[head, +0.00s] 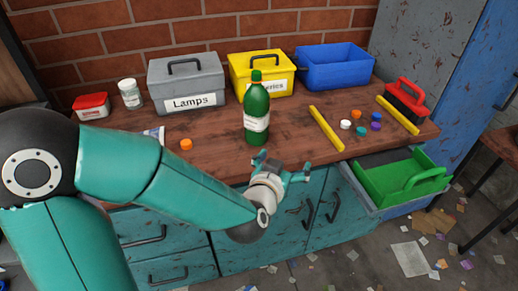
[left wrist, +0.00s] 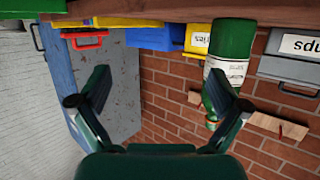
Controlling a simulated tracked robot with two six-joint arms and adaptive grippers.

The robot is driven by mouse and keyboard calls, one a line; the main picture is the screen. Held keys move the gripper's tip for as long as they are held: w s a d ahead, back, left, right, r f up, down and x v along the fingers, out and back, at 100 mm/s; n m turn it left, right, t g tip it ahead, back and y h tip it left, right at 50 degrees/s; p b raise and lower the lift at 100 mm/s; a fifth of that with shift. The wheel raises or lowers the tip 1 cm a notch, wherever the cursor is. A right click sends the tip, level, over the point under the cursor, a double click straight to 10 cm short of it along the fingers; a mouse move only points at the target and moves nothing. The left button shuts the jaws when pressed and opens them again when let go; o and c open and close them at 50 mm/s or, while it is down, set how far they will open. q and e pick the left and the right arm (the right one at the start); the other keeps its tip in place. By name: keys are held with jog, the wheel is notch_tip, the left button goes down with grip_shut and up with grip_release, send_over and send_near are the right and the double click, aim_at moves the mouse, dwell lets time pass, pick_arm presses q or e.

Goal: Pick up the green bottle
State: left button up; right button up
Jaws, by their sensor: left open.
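A green bottle (head: 257,103) with a white label stands upright on the wooden workbench, near its front edge. My left gripper (head: 283,166) is open and empty at the front edge of the bench, just in front of the bottle and a little to its right. In the left wrist view, which is upside down, the bottle (left wrist: 234,42) is at the right, partly covered by one finger of my gripper (left wrist: 158,92), not centred between the fingers. My right gripper is not in view.
Behind the bottle are a grey "Lamps" box (head: 188,82), a yellow box (head: 262,72) and a blue bin (head: 335,66). An orange cap (head: 186,144) lies left, a yellow bar (head: 326,128) right. A green tray (head: 392,180) is below.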

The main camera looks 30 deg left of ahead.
pick_arm(q)
jog(key=s+a+r+n+t+y+b, duration=0.2)
jog(key=s+a+r+n+y+b, duration=0.1)
jog(key=s+a+r+y+b, duration=0.25)
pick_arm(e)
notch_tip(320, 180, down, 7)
pick_arm(q)
jog(key=p, duration=0.8)
send_near(256, 110)
jog(key=x, duration=0.2)
jog(key=shift+h, duration=0.35)
jog(key=x, duration=0.5)
jog(key=shift+w+a, duration=0.2)
jog(key=shift+a, duration=0.05)
jog(key=shift+x, duration=2.9)
jog(key=shift+a+r, duration=0.1)
jog(key=shift+a, duration=0.05)
jog(key=c, duration=1.8)
grip_shut()
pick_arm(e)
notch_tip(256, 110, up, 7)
pick_arm(q)
jog(key=shift+r, duration=0.1)
